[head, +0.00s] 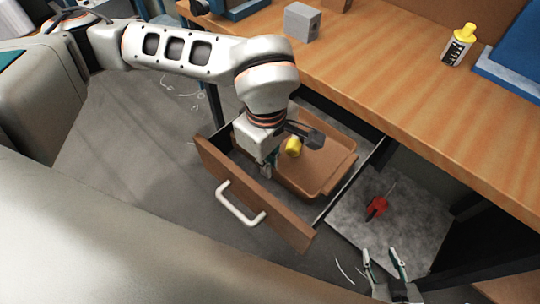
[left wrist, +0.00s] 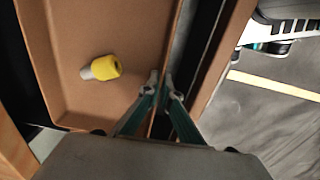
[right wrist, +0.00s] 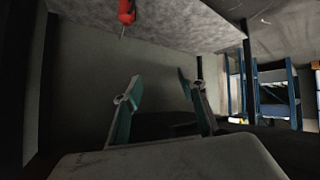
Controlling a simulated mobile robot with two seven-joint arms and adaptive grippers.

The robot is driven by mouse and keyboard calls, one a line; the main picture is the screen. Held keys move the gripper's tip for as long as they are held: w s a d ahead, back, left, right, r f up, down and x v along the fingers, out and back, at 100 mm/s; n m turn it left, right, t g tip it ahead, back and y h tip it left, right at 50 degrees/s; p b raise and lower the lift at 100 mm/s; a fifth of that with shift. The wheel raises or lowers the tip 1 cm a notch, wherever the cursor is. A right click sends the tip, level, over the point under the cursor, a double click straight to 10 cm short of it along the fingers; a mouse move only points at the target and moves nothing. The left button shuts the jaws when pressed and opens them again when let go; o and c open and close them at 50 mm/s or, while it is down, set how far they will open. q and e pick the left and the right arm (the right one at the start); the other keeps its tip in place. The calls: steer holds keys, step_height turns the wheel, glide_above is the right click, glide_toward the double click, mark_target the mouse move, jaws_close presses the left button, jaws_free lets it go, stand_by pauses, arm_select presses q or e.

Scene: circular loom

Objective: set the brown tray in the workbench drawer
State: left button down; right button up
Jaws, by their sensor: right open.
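The brown tray (head: 318,183) lies within the walls of the open workbench drawer (head: 290,228), below the tabletop. Whether it rests fully on the drawer floor cannot be told. A small yellow and grey piece (head: 293,147) lies in the tray; it also shows in the left wrist view (left wrist: 103,68). My left gripper (left wrist: 160,82) has one finger inside the tray (left wrist: 95,25) and one outside, closed on its rim near the drawer front. In the head view my left arm hides part of the tray. My right gripper (head: 380,256) is open and empty, low at the right of the drawer.
A red-handled tool (head: 377,207) lies on a grey panel (head: 405,222) right of the drawer. The wooden benchtop (head: 400,80) overhangs the drawer's back and carries a grey block (head: 302,22) and a yellow-capped bottle (head: 459,45). Floor left of the drawer is mostly clear.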

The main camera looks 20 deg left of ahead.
arm_select(q)
step_height(320, 180, down, 4)
steer(key=shift+r+b, duration=0.1)
steer(key=shift+b, duration=0.65)
steer(key=shift+f+b, duration=0.45)
steer(key=shift+f, duration=0.8)
steer(key=shift+f, duration=0.4)
steer(key=c, duration=2.2)
jaws_free()
